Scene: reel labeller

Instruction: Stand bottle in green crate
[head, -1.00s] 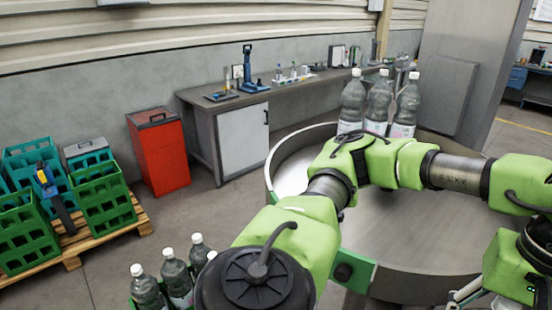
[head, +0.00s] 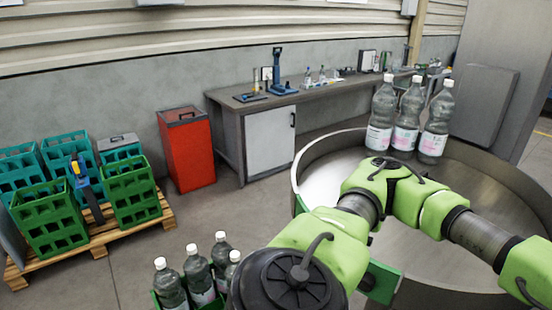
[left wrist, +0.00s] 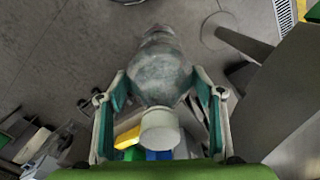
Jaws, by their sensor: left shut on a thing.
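In the left wrist view my left gripper (left wrist: 160,82) is shut on a clear grey bottle (left wrist: 160,60), its white cap (left wrist: 160,128) towards the camera. Both fingers press the bottle's sides. The floor shows beyond it. In the head view my left arm bends to the right edge; its gripper and the held bottle are out of frame. A green crate (head: 157,299) at the bottom holds several white-capped bottles (head: 197,270); its inside is mostly hidden. Three more bottles (head: 406,118) stand upright on the round metal table (head: 325,180). My right gripper is not in view.
Green crates (head: 48,220) and teal crates stand on a wooden pallet (head: 100,240) at the left. A red bin (head: 187,150) stands beside a workbench (head: 225,125) with tools.

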